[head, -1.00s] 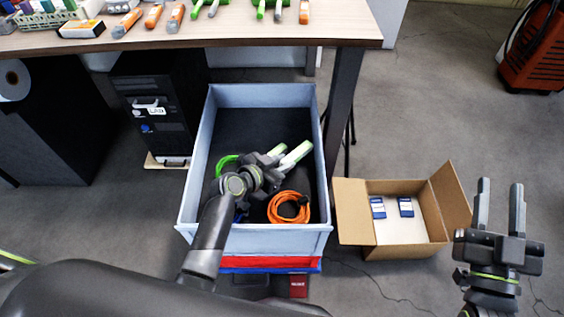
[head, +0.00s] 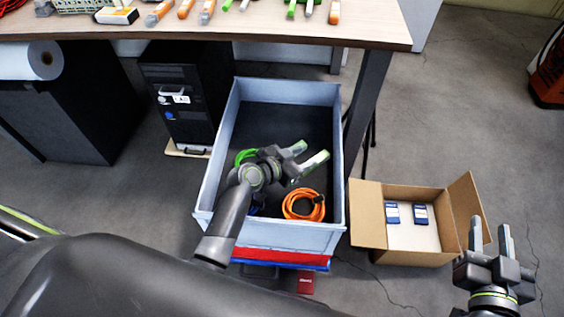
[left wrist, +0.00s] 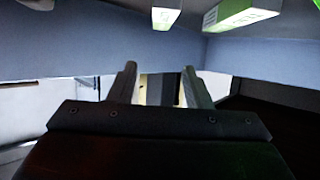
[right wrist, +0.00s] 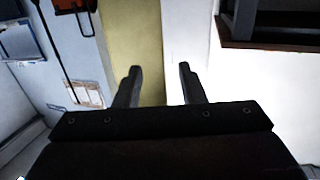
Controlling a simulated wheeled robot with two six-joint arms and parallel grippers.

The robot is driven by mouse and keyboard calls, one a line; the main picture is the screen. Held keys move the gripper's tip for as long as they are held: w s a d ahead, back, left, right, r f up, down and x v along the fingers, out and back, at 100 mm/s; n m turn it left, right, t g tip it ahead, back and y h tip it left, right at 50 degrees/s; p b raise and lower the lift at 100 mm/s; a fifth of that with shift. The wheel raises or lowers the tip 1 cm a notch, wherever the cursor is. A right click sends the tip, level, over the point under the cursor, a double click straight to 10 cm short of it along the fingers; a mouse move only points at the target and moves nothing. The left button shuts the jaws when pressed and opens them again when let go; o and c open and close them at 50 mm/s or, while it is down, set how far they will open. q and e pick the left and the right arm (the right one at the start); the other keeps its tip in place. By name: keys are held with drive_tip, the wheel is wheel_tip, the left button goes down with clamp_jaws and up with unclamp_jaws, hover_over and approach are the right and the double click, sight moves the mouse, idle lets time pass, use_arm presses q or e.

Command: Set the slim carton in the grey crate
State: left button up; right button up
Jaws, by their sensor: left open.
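The grey crate (head: 339,180) stands on the floor below the table edge, pale blue-grey with a dark inside. My left gripper (head: 290,163) is open inside the crate's outline. Two white-and-green cartons, one longer (head: 315,161) and one partly hidden (head: 298,147), show at its fingertips. I cannot tell which is the slim carton, nor whether the fingers touch them. In the left wrist view one carton (left wrist: 240,14) and another (left wrist: 166,16) lie at the top edge, against the crate wall (left wrist: 60,50). My right gripper (head: 490,232) is open and empty at the right.
An orange cable coil (head: 303,205) and a green one (head: 243,157) lie in the crate. A cardboard box (head: 410,248) with blue-labelled items stands right of it. A table (head: 240,25) with tools is behind, a black computer (head: 183,100) left.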

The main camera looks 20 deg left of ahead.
use_arm(q)
drive_tip(key=p+v, duration=0.1)
drive_tip(key=v, duration=0.6)
drive_tip(key=shift+s+p, duration=0.2)
drive_tip(key=shift+p, duration=0.1)
use_arm(e)
drive_tip(key=s+a+f+g+y, duration=0.1)
drive_tip(key=s+f+g, duration=0.5)
drive_tip(key=f, duration=0.4)
drive_tip(key=shift+a+f+g+y, duration=0.3)
drive_tip(key=shift+f+g, duration=0.05)
drive_tip(key=shift+g, duration=0.35)
use_arm(q)
drive_tip(key=shift+a+r, duration=0.1)
